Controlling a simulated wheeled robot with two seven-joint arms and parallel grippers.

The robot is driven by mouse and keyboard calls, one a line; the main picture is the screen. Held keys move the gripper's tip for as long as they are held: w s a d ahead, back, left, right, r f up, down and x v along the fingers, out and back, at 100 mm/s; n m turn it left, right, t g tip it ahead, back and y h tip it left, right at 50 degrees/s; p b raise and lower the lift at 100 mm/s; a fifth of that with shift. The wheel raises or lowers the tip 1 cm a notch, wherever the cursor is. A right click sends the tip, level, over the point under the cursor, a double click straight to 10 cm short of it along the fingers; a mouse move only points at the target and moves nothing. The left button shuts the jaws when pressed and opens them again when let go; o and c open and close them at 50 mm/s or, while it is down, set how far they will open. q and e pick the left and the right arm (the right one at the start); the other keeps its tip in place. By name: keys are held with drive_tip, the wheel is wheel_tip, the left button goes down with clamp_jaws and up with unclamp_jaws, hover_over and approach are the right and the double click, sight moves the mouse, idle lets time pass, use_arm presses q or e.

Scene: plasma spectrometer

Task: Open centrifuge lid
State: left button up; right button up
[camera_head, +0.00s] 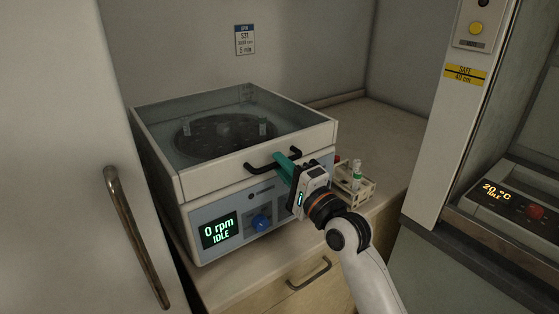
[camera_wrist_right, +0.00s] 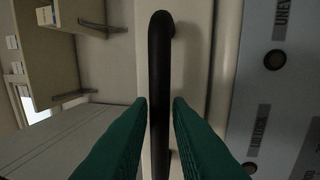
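The centrifuge (camera_head: 190,190) stands on the counter with its lid (camera_head: 228,115) down and shut. Its see-through lid top shows a dark rotor (camera_head: 215,133) inside. A black bar handle (camera_head: 262,167) is on the lid's front edge and also shows in the right wrist view (camera_wrist_right: 160,55). My right gripper (camera_head: 284,160) is at this handle. In the right wrist view its green fingers (camera_wrist_right: 160,104) are on both sides of the bar, with thin gaps, so it is open around the handle. My left gripper is not in view.
A small rack (camera_head: 352,186) with a tube (camera_head: 357,172) stands right of the centrifuge, close to my right gripper. A cabinet door with a metal handle (camera_head: 137,235) is at left. Another device (camera_head: 500,200) with a display is at right. The counter behind the rack is clear.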

drive_tip(key=shift+w+a+r, duration=0.1)
drive_tip(key=shift+w+a, duration=0.25)
drive_tip(key=shift+w, duration=0.15)
clamp_jaws()
